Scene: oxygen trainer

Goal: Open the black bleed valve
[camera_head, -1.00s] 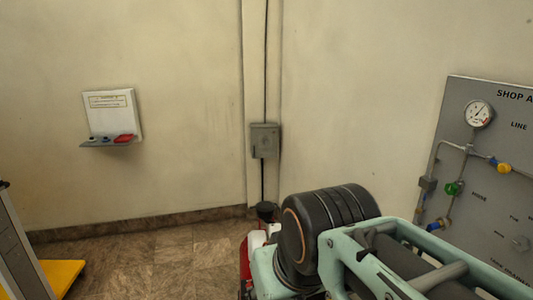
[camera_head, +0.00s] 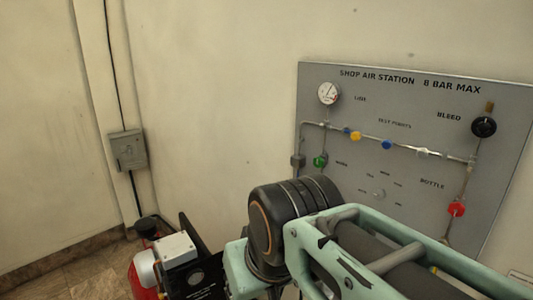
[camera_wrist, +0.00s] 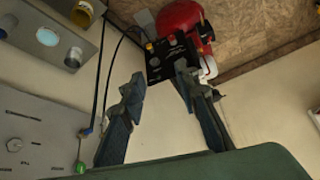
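The valve does not show in the wrist view. My gripper (camera_wrist: 160,90) shows in the wrist view with its two fingers spread apart and nothing between them. The gripper's end is not visible in the head view, where my arm fills the lower middle, well left of and below the bleed valve in the picture.
The panel also carries a gauge (camera_head: 329,93), a yellow knob (camera_head: 355,136), a blue knob (camera_head: 386,145), a green knob (camera_head: 320,161) and a red knob (camera_head: 456,209) on thin pipes. A red tank (camera_head: 146,275) stands on the floor at left. A grey box (camera_head: 128,151) is on the wall.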

